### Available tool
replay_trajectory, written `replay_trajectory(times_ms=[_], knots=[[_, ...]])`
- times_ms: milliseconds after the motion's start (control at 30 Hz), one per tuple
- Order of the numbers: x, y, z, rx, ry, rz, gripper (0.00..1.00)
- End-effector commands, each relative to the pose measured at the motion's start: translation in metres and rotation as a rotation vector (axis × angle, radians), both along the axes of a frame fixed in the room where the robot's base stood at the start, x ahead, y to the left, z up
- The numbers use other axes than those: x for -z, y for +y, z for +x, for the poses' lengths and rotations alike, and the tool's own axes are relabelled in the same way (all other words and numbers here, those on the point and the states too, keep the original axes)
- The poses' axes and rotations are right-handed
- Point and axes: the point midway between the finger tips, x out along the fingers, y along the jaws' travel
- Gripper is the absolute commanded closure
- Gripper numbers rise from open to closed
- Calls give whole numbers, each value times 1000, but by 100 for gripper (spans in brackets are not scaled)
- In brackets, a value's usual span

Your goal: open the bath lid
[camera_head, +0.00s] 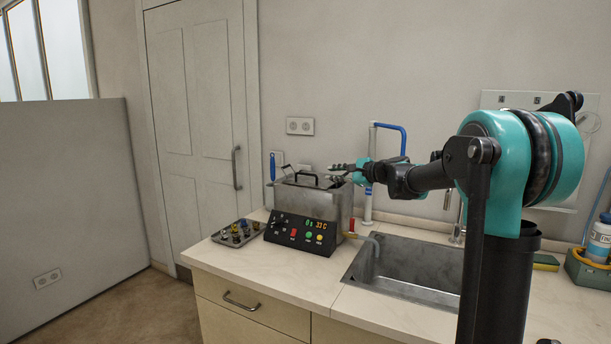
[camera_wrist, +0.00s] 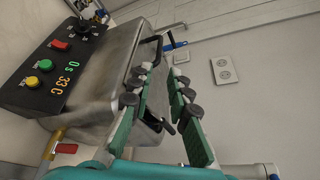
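The metal bath (camera_head: 327,203) stands on the counter behind its black control panel (camera_head: 292,234), which reads 33 C. Its lid (camera_head: 313,184) looks shut and carries a black handle (camera_head: 300,175). The bath also shows turned sideways in the wrist view (camera_wrist: 105,85), with part of the black handle (camera_wrist: 154,40) beside and behind my fingers. My gripper (camera_head: 337,171) is over the right part of the lid, pointing left towards the handle. Its green fingers (camera_wrist: 164,68) are apart with nothing held between them. I cannot tell whether a finger touches the lid or handle.
A sink (camera_head: 405,270) lies right of the bath, with a blue-topped pipe (camera_head: 388,127) behind it. A small tray of knobbed parts (camera_head: 238,233) is left of the panel. A wall with sockets (camera_head: 300,126) is close behind.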

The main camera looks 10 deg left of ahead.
Motion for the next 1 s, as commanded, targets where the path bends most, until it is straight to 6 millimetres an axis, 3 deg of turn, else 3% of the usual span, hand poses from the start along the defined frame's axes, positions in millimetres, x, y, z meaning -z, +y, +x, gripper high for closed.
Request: replay_trajectory(times_ms=[600, 1000], knots=[[26, 92, 73, -2, 0, -2, 82], [32, 112, 91, 0, -1, -2, 82]])
